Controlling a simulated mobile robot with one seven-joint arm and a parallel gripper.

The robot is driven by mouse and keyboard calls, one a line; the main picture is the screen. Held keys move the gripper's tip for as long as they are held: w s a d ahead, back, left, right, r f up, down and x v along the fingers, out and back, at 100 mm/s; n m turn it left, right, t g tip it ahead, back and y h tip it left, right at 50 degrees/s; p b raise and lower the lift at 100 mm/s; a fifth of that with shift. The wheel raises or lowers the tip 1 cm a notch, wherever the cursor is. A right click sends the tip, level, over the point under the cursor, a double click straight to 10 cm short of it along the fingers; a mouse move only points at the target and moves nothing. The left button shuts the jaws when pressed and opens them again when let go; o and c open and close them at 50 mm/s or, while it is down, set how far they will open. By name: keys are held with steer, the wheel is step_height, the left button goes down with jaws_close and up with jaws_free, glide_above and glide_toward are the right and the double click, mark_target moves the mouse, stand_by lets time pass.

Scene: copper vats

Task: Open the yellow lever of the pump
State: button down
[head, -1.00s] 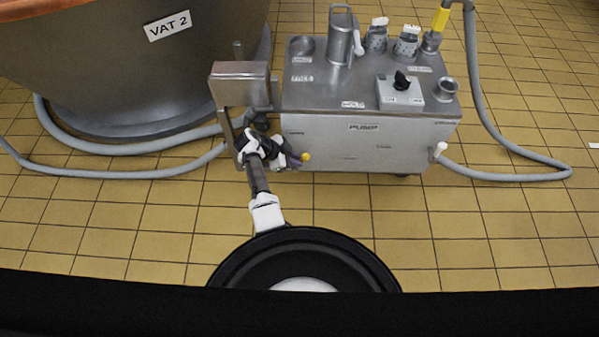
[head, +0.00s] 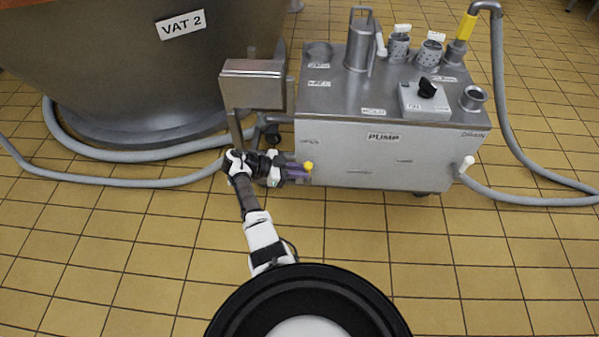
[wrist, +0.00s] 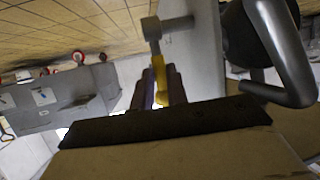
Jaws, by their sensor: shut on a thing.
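The pump (head: 385,160) is a grey metal box on the tiled floor, labelled PUMP on its front. The yellow lever (head: 308,166) shows as a small yellow tip low at the left of its front. In the wrist view the yellow lever (wrist: 155,52) hangs from a grey stub on a pale metal face, and its lower part lies between my purple fingers. My gripper (head: 297,172) is at the pump's lower left and shut on the lever; its fingers also show in the wrist view (wrist: 161,88). The fingers hide much of the lever in the head view.
The copper vat (head: 140,80), labelled VAT 2, stands at the left. A metal box on a post (head: 253,85) rises close above my arm. Grey hoses (head: 125,182) lie on the floor to both sides. The tiles (head: 420,270) before the pump are clear.

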steer(key=c, duration=1.4)
jaws_free()
steer(key=v, duration=1.3)
steer(key=shift+s+a+r, duration=0.1)
steer(key=shift+a, duration=0.25)
